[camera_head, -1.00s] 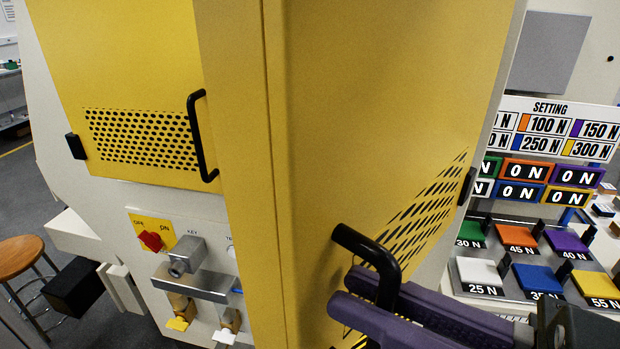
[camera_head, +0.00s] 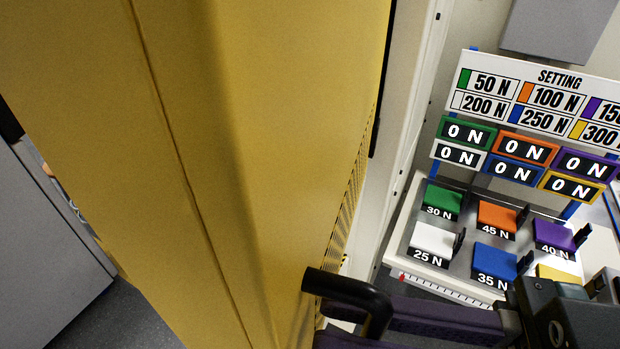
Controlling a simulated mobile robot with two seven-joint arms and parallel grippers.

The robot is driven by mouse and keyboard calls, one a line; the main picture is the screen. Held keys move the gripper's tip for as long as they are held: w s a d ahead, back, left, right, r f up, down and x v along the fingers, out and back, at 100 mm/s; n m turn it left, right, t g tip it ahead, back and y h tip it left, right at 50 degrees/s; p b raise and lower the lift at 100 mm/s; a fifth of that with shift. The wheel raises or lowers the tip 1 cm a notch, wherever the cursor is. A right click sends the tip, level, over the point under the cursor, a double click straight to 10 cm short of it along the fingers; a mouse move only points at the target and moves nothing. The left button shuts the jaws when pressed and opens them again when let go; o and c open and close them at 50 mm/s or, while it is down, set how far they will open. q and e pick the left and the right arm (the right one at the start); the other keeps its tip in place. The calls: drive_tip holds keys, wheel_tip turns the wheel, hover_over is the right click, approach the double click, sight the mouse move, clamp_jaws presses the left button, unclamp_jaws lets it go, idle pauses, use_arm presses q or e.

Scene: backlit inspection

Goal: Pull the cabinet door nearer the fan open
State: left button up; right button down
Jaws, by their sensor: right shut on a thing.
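The yellow cabinet door (camera_head: 270,130) fills the left and middle of the head view. It stands swung out toward me, its perforated face seen at a steep slant. Its black bar handle (camera_head: 345,287) is at the bottom centre. My right gripper (camera_head: 338,322), with purple fingers, comes in from the lower right and is shut on the handle. The lower finger is partly cut off by the frame's edge. My left gripper is not in view. No fan can be seen, and the cabinet's other door is hidden.
Right of the door are a light cabinet side wall (camera_head: 408,100), a SETTING board (camera_head: 545,100), coloured display boxes (camera_head: 520,160) and a tray of coloured, labelled blocks (camera_head: 470,215). My right arm is close to the blocks. Grey floor (camera_head: 130,320) and a grey panel (camera_head: 45,265) show at left.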

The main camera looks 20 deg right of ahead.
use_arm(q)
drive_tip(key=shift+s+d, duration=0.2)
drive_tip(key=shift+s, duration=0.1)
use_arm(e)
drive_tip(key=shift+s+d, duration=0.15)
drive_tip(key=shift+d, duration=0.15)
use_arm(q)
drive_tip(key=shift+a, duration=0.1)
use_arm(e)
drive_tip(key=c, duration=1.2)
unclamp_jaws()
drive_tip(key=o, duration=0.3)
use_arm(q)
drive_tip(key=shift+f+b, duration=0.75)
use_arm(e)
drive_tip(key=shift+v, duration=4.95)
drive_tip(key=shift+d, duration=0.1)
